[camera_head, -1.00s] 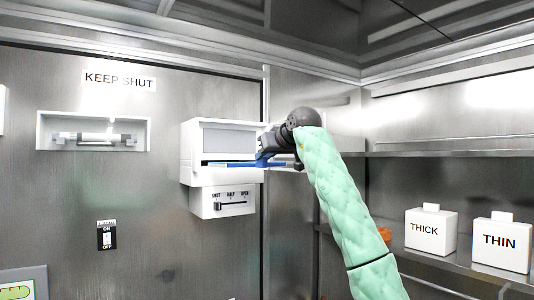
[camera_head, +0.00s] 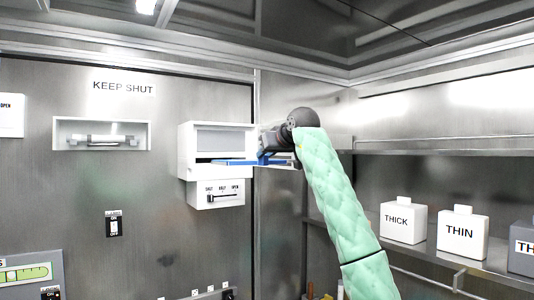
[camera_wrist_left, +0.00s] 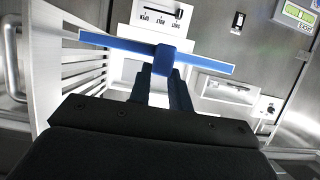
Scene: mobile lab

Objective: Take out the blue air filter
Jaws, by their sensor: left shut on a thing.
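The blue air filter (camera_head: 236,162) shows as a thin blue edge at the slot of the white housing (camera_head: 187,150) on the wall. Its right part reaches past the housing's right side. My left gripper (camera_head: 267,156) is at the right end of the slot. In the left wrist view the gripper (camera_wrist_left: 164,76) is shut on the tab in the middle of the filter's blue bar (camera_wrist_left: 205,63). How much of the filter is still inside the housing is hard to tell.
A slider panel (camera_head: 217,195) sits below the housing. A shelf at the right holds the THICK (camera_head: 403,222) and THIN (camera_head: 462,233) containers. The air before the housing looks clear.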

